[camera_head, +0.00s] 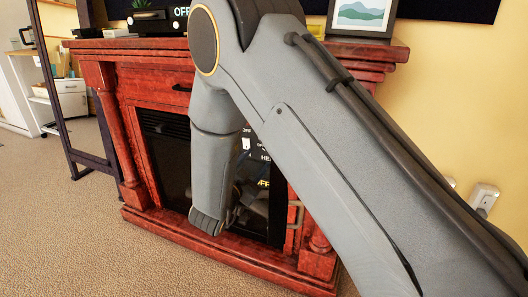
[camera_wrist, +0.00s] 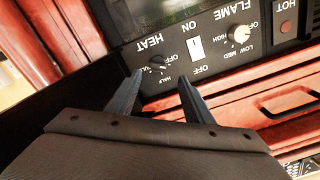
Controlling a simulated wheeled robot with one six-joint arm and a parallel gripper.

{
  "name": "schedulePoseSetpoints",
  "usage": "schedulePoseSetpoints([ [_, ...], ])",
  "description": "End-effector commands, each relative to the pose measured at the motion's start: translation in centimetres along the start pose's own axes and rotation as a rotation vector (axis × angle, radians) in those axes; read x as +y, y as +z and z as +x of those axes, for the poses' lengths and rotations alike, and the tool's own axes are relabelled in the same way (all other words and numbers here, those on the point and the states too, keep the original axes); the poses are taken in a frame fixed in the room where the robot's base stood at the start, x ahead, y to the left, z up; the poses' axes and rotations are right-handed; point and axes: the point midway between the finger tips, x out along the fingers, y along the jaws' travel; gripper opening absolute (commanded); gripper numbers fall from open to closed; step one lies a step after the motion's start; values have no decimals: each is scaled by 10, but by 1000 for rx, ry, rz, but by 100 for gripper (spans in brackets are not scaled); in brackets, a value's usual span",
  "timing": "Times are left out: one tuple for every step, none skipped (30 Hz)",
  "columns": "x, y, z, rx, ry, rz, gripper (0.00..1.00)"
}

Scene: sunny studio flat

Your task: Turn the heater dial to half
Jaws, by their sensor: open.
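The heater dial (camera_wrist: 158,67) is a small dark knob marked HEAT, with OFF, HALF and FULL around it, seen upside down on a black panel in the wrist view. I cannot tell which mark it points at. My gripper (camera_wrist: 161,77) is open, with its two dark fingertips to either side of the dial in the picture. Nothing is held, and I cannot tell whether the tips touch the knob. In the head view the dial is hidden behind my arm; part of the heater panel (camera_head: 265,157) shows there.
A white rocker switch (camera_wrist: 196,48), a pale FLAME dial (camera_wrist: 239,33) and a HOT light (camera_wrist: 286,27) sit beside the heat dial. The panel belongs to a red fireplace (camera_head: 105,76). A picture frame (camera_head: 362,18) stands on the mantel. Carpet (camera_head: 70,230) at left is clear.

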Motion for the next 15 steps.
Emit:
schedulePoseSetpoints([
  [4,-1,11,5,6,1,47],
  [5,-2,16,6,8,1,47],
  [6,-2,23,5,9,2,47],
  [6,-2,29,5,10,2,47],
  [6,-2,34,6,10,2,47],
  [6,-2,40,6,10,2,47],
  [6,-2,44,6,10,2,47],
  [6,-2,48,6,9,1,47],
  [6,-2,52,5,9,1,47],
  [6,-2,56,4,8,1,47],
  [5,-2,58,4,8,1,47],
  [5,-2,61,4,7,1,47],
  [5,-2,63,3,7,1,47],
  [5,-2,64,3,7,1,47],
  [4,-2,65,3,6,1,47],
])
